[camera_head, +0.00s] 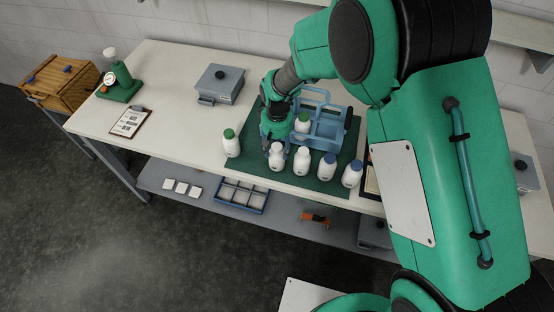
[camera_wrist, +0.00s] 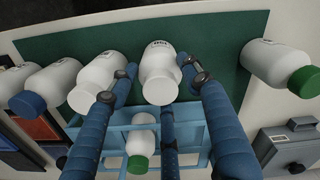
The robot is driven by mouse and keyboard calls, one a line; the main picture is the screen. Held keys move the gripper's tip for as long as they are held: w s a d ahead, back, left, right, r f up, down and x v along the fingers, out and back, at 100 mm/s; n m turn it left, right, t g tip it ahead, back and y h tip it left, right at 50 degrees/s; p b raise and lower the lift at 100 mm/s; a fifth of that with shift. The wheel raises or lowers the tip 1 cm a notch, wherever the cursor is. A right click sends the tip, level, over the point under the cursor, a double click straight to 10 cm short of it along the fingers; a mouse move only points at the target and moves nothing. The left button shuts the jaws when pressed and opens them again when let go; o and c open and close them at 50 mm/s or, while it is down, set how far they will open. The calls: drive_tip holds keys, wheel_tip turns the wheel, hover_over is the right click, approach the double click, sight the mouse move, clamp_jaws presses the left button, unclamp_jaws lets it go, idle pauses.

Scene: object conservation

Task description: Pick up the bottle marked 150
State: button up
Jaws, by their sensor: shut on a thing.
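My gripper (camera_wrist: 158,68) has its dark blue fingers closed around a white bottle with a white cap (camera_wrist: 160,78). Dark print shows on this bottle, but I cannot read it for certain. In the head view my gripper (camera_head: 274,143) is at the same bottle (camera_head: 276,160), the left one of two white-capped bottles, over the green mat (camera_head: 340,183). I cannot tell whether it is clear of the mat. The other white-capped bottle (camera_head: 302,162) stands close beside it on the right. Marks on the other bottles are not readable.
Two blue-capped bottles (camera_head: 327,167) stand further right, and a green-capped bottle (camera_head: 231,147) stands left. Behind is a light blue carrier (camera_head: 325,130) with a green-capped bottle (camera_head: 302,123) in it. A grey box (camera_head: 220,84) and clipboard (camera_head: 131,121) lie left; the table between is free.

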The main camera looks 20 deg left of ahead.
drive_tip(key=shift+r, duration=0.1)
drive_tip(key=shift+c, duration=0.5)
drive_tip(key=shift+r, duration=0.75)
wheel_tip(320, 180, up, 2)
drive_tip(key=shift+r, duration=0.1)
drive_tip(key=s+d+r, duration=0.1)
drive_tip(key=s+d, duration=0.8)
drive_tip(key=s, duration=0.4)
drive_tip(key=shift+r, duration=0.1)
